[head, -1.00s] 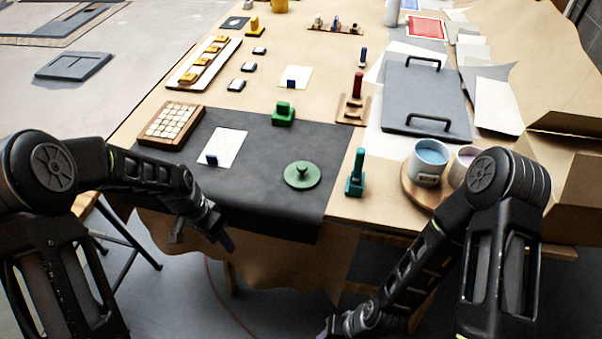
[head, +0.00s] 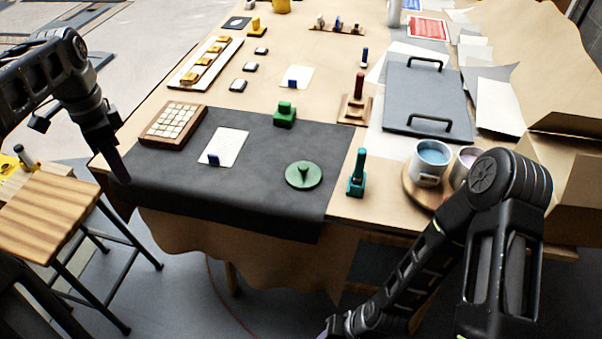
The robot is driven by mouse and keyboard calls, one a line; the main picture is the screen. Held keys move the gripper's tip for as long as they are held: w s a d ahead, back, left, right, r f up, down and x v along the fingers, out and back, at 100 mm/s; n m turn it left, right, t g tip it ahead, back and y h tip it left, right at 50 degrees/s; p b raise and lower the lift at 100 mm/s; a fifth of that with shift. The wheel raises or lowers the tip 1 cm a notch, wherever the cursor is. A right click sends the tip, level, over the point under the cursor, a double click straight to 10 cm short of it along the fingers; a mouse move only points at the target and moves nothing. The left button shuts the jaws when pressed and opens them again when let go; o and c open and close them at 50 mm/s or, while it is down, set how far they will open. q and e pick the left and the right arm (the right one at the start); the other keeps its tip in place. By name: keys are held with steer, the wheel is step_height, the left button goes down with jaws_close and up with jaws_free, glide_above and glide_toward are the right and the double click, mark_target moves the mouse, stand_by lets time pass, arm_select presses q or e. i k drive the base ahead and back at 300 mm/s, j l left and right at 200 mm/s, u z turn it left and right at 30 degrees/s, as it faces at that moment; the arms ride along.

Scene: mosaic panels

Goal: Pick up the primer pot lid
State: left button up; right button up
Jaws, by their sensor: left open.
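A round green lid (head: 303,175) with an upright knob lies flat on the dark mat (head: 240,205), near the table's front edge; it looks like the primer pot lid. Two open pots stand at the right on a round wooden board (head: 412,190): one with blue contents (head: 430,160), one with pale pinkish contents (head: 466,162), partly hidden by my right arm. My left gripper (head: 119,166) is open and empty at the mat's left edge, well left of the lid. My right gripper (head: 328,333) is low at the bottom edge, mostly cut off.
A teal-handled tool (head: 357,172) stands right of the lid. A green block (head: 284,114) sits behind it. A white card (head: 224,147) and a tray of pale tiles (head: 172,124) lie left. A grey board with handles (head: 425,98) lies back right. A wooden stool (head: 50,215) stands left.

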mark_target(303, 174)
steer(key=z, duration=1.15)
steer(key=i+j+u, duration=0.1)
steer(key=i, duration=0.3)
